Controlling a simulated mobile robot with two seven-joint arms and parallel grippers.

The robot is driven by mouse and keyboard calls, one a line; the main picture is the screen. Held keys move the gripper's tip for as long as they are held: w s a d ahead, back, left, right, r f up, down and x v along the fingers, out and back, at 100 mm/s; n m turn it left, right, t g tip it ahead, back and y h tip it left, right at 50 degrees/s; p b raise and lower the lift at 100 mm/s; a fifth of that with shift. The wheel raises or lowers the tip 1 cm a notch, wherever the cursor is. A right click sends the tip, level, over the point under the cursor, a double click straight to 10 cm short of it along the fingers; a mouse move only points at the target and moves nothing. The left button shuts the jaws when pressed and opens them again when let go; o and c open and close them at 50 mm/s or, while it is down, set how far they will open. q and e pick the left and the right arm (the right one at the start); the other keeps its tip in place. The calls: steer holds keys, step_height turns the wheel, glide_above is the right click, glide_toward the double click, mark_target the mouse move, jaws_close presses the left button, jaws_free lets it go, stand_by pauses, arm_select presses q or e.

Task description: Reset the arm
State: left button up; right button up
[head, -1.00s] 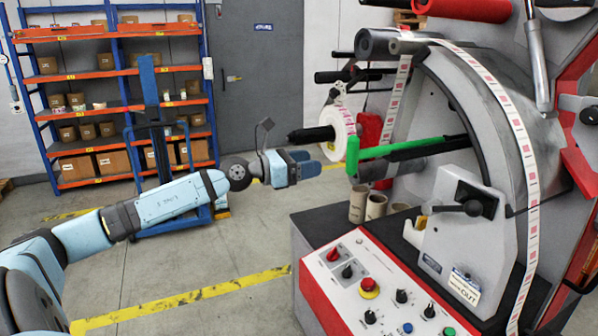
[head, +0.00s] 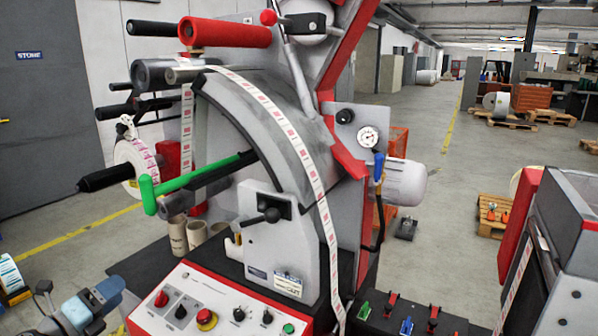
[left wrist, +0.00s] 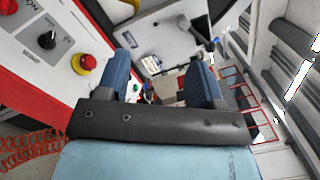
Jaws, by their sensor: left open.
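The label rewinder (head: 270,150) has a green-handled arm (head: 195,178) sticking out to the left, with an upright green grip at its outer end. My left gripper (head: 95,303) is low at the left of the head view, beside the control panel's left end and below the green-handled arm, apart from it. In the left wrist view its two blue fingers (left wrist: 162,80) are spread with nothing held between them. My right gripper is in neither view.
The control panel (head: 215,308) has knobs and a red stop button (head: 206,318). A label roll (head: 135,165) sits on a black-tipped spindle left of the machine. Cardboard cores (head: 195,235) stand behind the panel. Open floor lies at the left.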

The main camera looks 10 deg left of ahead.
arm_select(q)
steer(key=s+d+f+n+g+y+p, duration=0.1)
steer(key=s+d+f+n+y+p, duration=0.1)
steer(key=s+d+f+n, duration=0.4)
steer(key=s+d+f+n+g+y+p, duration=0.1)
steer(key=s+d+f+n+y, duration=0.15)
steer(key=f+n, duration=0.55)
steer(key=s+d+f+n+g+p, duration=0.1)
steer(key=s+d+f+n+g, duration=0.1)
steer(key=s+d+f+n, duration=0.2)
steer(key=s+d+f+n+g+h+p, duration=0.1)
steer(key=s+d+f+n, duration=0.4)
steer(key=s+d, duration=0.5)
steer(key=d+n+g+p, duration=0.1)
steer(key=d+n, duration=0.1)
steer(key=d, duration=0.1)
steer(key=shift+n, duration=0.4)
